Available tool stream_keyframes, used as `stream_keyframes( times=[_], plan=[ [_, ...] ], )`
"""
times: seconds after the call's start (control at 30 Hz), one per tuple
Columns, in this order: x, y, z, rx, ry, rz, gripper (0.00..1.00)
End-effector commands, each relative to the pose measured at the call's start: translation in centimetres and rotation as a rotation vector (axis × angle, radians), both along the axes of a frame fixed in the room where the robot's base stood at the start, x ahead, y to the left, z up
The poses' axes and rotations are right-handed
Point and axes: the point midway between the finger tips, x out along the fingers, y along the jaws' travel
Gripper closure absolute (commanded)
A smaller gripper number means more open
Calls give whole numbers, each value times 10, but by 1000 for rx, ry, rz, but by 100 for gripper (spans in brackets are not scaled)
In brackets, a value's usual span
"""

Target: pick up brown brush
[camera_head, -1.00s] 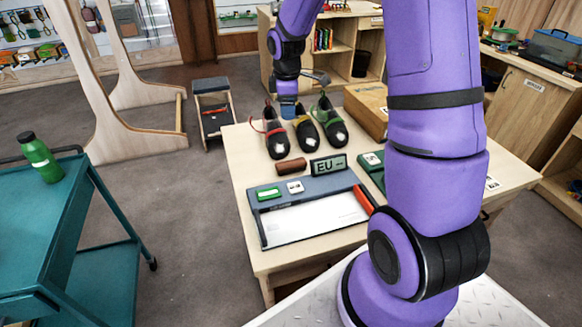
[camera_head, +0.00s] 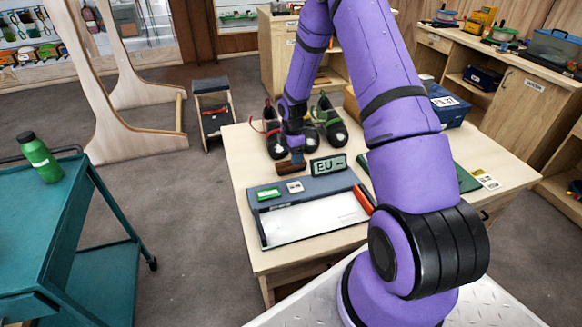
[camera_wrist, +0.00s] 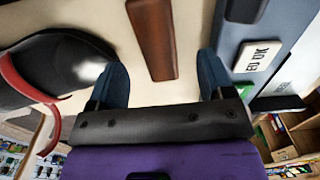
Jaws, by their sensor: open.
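The brown brush (camera_head: 288,168) lies on the light wood table, between the climbing shoes and the grey measuring board. Its brown block also shows in the wrist view (camera_wrist: 155,40), at top centre, running up out of the frame. My gripper (camera_head: 297,156) is low over the brush. In the wrist view my gripper's two blue fingers (camera_wrist: 163,72) are spread wide, one on each side of the brush's near end, with space between them and the brush. Nothing is held. In the head view the gripper partly covers the brush.
A black shoe with a red strap (camera_wrist: 45,75) is close beside the left finger. The grey board (camera_head: 310,215) and a white label tile (camera_wrist: 257,56) are close to the right finger. A teal cart (camera_head: 50,220) is at left.

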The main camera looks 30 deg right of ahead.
Motion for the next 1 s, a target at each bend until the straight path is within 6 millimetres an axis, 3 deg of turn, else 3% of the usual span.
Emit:
stream_keyframes(
  times=[0.17,0.5,0.8,0.87,1.0],
  plan=[
    [1,1,-11,0,0,0,26],
    [4,4,-53,-1,0,-1,26],
    [4,3,-57,-1,-1,-1,26],
    [4,3,-57,-1,-1,-1,37],
    [4,3,-57,-1,-1,-1,69]
  ],
)
